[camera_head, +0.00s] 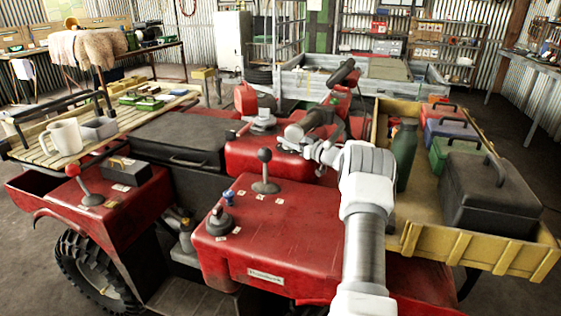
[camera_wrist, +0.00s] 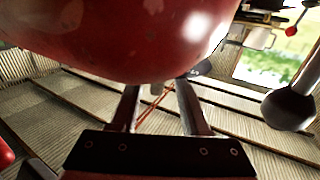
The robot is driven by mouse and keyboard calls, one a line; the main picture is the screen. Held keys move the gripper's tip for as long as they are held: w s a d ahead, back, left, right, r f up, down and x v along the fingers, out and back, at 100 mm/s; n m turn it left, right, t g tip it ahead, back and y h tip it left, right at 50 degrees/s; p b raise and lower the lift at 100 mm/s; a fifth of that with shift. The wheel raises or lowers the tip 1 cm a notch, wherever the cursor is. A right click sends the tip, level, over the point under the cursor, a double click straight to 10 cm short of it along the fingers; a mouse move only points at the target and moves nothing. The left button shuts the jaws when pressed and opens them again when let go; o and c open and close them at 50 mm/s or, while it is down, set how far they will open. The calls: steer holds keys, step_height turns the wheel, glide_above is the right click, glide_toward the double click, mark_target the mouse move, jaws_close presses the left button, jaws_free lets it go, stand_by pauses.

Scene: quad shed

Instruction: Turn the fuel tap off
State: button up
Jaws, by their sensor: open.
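I cannot tell for sure which control is the fuel tap. On the red quad bodywork (camera_head: 290,225) stand a dark ball-topped lever (camera_head: 265,157), a small dark knob (camera_head: 218,213) and a small blue-topped control (camera_head: 228,197). A red-knobbed lever (camera_head: 73,170) stands on the left fender. My gripper (camera_head: 292,146) is beyond the dark lever, near the quad's middle. In the wrist view my gripper (camera_wrist: 158,88) is open, its fingertips close under a large red surface (camera_wrist: 130,35). A small greyish part shows between the fingers; contact is unclear. A dark ball knob (camera_wrist: 290,108) is at right.
A yellow tray (camera_head: 455,240) at right holds a green bottle (camera_head: 405,155) and several toolboxes, including a black one (camera_head: 492,195). A wooden rack (camera_head: 110,125) at left holds a white mug (camera_head: 63,137). A dark seat (camera_head: 165,140) lies between.

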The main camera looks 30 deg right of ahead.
steer(key=shift+f+m+t+h+b, duration=0.15)
steer(key=shift+m+h+b, duration=0.5)
steer(key=shift+h+b, duration=0.5)
steer(key=shift+f+m+t+h+b, duration=0.15)
steer(key=shift+m+h+b, duration=0.6)
steer(key=shift+b, duration=0.55)
steer(key=m+h+b, duration=0.1)
steer(key=h+b, duration=0.1)
steer(key=b, duration=0.1)
